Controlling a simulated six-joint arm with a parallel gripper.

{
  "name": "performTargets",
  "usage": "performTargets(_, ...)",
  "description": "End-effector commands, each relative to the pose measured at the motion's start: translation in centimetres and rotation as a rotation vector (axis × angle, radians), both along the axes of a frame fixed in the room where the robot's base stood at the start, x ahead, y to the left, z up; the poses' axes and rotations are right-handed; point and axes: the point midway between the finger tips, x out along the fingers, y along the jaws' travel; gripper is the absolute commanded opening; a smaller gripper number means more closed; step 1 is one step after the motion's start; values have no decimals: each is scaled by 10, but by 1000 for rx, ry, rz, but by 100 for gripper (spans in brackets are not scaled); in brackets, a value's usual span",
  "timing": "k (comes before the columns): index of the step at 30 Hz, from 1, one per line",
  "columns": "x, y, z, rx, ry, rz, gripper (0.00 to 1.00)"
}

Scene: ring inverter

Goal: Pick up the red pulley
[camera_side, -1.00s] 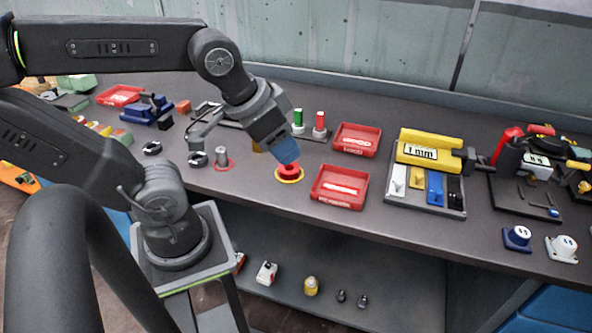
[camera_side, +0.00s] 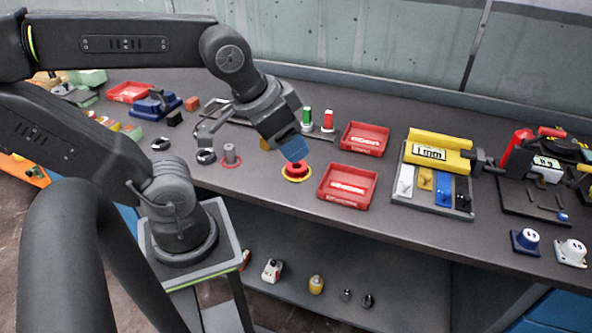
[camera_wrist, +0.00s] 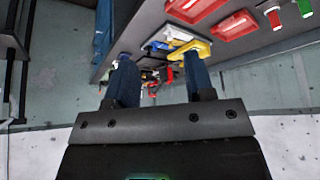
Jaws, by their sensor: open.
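The red pulley (camera_side: 297,170) stands on a yellow ring near the front edge of the bench in the side view. My gripper (camera_side: 296,155) has blue fingers, tilted downward, with their tips just above the pulley or over its upper edge. I cannot tell whether they touch it. In the wrist view my gripper (camera_wrist: 158,62) is open, with its two blue fingers apart and nothing held between them. I cannot make out the pulley in the wrist view.
Two red trays, a front one (camera_side: 347,186) and a rear one (camera_side: 365,139), lie right of the pulley. A green cylinder (camera_side: 307,118) and a red cylinder (camera_side: 328,120) stand behind. A grey cylinder (camera_side: 230,154) stands left. A yellow 1 mm block (camera_side: 438,152) is further right.

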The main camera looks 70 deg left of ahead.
Motion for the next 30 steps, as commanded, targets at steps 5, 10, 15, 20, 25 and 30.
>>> performTargets(5, 0, 0, 0, 0, 0, 0, 49)
performTargets(10, 0, 0, 0, 0, 0, 0, 52)
performTargets(15, 0, 0, 0, 0, 0, 0, 69)
performTargets(20, 0, 0, 0, 0, 0, 0, 84)
performTargets(25, 0, 0, 0, 0, 0, 0, 87)
performTargets(30, 5, 4, -1, -16, 16, 56, 87)
